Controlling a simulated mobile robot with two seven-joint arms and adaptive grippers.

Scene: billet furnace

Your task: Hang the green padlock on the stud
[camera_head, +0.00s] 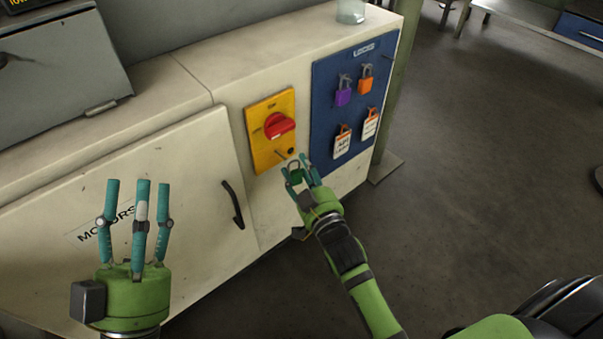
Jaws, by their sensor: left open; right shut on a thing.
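The green padlock (296,177) is between the fingers of my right gripper (303,170), which is shut on it. It is held close to the lower part of the yellow switch plate (262,154). A small stud (281,153) shows low on that plate, just above and left of the padlock. The padlock's shackle is small and partly hidden by the fingers; I cannot tell whether it touches the stud. My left gripper (139,195) is open and empty, fingers up, in front of the cabinet door at the left.
A red rotary switch (279,125) sits above the stud. A blue lock board (325,90) at the right carries a purple padlock (343,95), an orange padlock (366,80) and white tags (342,143). The cabinet door has a black handle (233,204). The floor at right is clear.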

